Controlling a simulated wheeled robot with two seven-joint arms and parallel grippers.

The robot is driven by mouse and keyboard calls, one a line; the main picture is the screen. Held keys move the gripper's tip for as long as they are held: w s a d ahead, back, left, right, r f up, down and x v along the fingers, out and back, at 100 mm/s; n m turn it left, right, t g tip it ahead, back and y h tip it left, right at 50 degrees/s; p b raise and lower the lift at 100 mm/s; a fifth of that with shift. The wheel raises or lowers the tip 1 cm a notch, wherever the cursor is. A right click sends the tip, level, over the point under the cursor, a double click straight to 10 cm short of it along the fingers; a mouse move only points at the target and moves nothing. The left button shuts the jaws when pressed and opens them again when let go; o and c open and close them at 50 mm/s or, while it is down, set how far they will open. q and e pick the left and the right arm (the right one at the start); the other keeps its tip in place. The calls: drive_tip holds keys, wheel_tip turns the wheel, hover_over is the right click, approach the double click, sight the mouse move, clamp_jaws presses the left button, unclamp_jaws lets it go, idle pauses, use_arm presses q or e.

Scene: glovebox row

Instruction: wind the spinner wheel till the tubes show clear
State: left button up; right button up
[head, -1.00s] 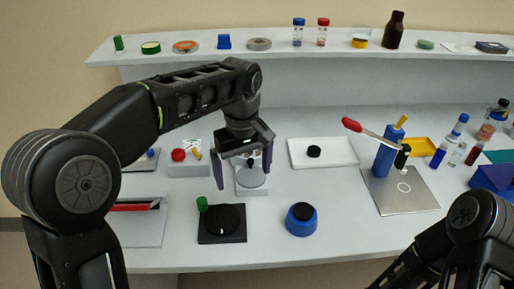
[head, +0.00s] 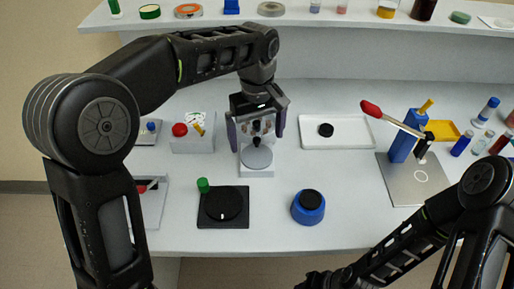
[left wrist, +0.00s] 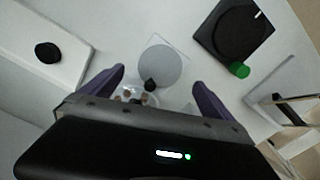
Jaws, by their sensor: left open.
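The spinner stands on a pale base, with a light grey round wheel (head: 257,158) at its front; the wheel also shows in the left wrist view (left wrist: 166,66). A black knob (left wrist: 150,85) is at the wheel's edge. Small tubes (left wrist: 134,96) with brownish contents sit behind it, partly hidden; I cannot tell whether they are clear. My left gripper (head: 256,141) is open above the spinner, its purple fingers either side of the knob, apart from it. In the left wrist view my left gripper (left wrist: 158,77) is empty. My right arm's end is at the bottom edge, its fingers unclear.
A black dial (head: 223,205) with a green knob and a blue pot (head: 308,207) stand in front. A white tray (head: 350,131) lies right of the spinner. A blue stand (head: 404,138) with a red-tipped lever is farther right. A shelf runs along the back.

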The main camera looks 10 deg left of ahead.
sight(257, 155)
use_arm(q)
wheel_tip(257, 155, down, 5)
drive_tip(key=shift+f, duration=0.2)
drive_tip(key=c, duration=1.4)
